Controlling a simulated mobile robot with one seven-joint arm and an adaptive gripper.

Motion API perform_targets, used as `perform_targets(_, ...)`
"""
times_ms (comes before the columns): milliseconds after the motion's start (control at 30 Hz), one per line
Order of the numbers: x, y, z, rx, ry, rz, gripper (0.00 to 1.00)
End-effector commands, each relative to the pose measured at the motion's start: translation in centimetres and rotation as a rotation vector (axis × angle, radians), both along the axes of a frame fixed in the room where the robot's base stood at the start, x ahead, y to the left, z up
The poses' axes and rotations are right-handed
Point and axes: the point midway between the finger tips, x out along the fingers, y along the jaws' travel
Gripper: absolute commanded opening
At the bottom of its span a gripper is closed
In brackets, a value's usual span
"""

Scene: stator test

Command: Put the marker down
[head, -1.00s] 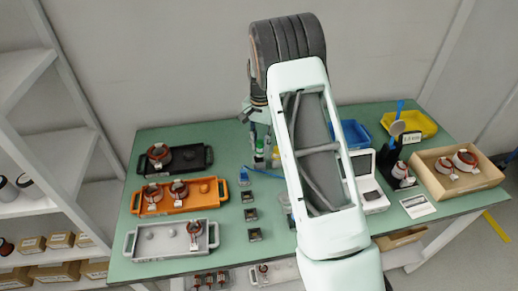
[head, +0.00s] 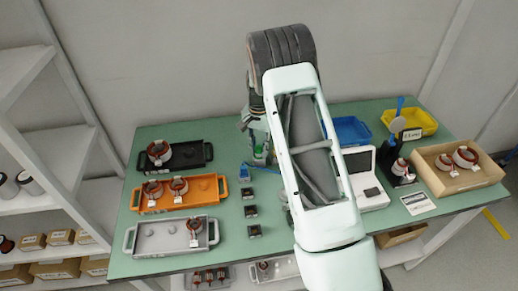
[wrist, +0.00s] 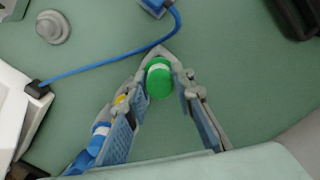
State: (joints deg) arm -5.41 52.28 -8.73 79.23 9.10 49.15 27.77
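The marker has a green cap with a pale ring and appears upright in the wrist view (wrist: 158,80). In the head view it is a small green spot (head: 260,153) near the back middle of the green table (head: 185,131). My gripper (wrist: 164,90) points down around it, one finger on each side. A narrow gap shows between the cap and the right finger, so the fingers look open. A grey edge shows just beyond the cap. The marker's lower end and what it stands on are hidden.
A blue cable (wrist: 105,68) runs past the fingertips.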

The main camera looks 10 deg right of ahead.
Motion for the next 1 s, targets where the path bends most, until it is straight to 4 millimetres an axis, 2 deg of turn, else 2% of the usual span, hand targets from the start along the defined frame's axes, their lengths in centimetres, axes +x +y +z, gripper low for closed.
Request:
perform_targets(33, 0.0, 0.0, 0.0, 0.001, 0.001, 0.000, 0.30)
perform_targets(100, 0.0, 0.0, 0.0, 0.001, 0.001, 0.000, 0.38)
perform_targets(367, 0.0, 0.0, 0.1, 0.001, 0.001, 0.000, 0.38)
perform_targets(567, 0.0, 0.0, 1.4, 0.000, 0.000, 0.000, 0.38)
perform_targets(667, 0.1, 0.0, 3.0, 0.000, -0.005, 0.001, 0.38)
perform_targets(1000, 0.0, 0.0, 10.4, 0.001, -0.003, 0.000, 0.38)
